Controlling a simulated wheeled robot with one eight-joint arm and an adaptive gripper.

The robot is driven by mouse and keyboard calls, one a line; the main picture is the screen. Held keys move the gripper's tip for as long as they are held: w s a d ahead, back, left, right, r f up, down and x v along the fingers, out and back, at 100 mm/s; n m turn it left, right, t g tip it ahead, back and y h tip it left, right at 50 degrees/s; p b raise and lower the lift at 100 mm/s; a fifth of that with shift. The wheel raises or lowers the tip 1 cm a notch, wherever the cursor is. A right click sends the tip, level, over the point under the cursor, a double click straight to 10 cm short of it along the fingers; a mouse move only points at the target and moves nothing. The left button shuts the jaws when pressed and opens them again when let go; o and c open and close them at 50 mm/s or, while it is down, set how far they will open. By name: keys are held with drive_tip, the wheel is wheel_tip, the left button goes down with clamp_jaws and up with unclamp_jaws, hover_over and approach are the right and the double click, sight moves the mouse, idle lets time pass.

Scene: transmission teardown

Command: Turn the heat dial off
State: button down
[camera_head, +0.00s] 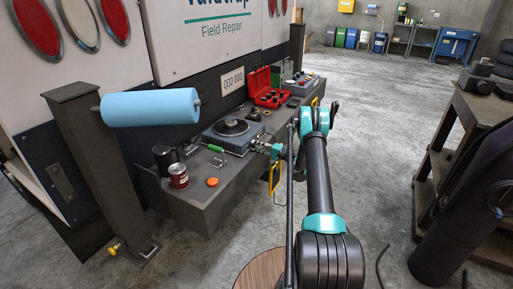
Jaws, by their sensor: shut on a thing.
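A blue-grey heater box (226,142) with a dark round burner plate (231,127) stands on the grey bench. My gripper (258,146) reaches in from the right and meets the heater's right front side. It is shut on the heat dial there. The dial itself is hidden behind the fingers and too small to make out, so its setting cannot be read.
A red can (179,176), a dark can (164,158), an orange cap (212,182) and a green-handled tool (216,149) are left of the heater. A red open case (267,88) stands behind.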

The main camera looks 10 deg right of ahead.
drive_tip(key=n, duration=0.4)
drive_tip(key=shift+n, duration=0.4)
drive_tip(key=n, duration=0.9)
drive_tip(key=shift+f+n, duration=0.1)
drive_tip(key=shift+n, duration=1.8)
drive_tip(key=c, duration=1.2)
unclamp_jaws()
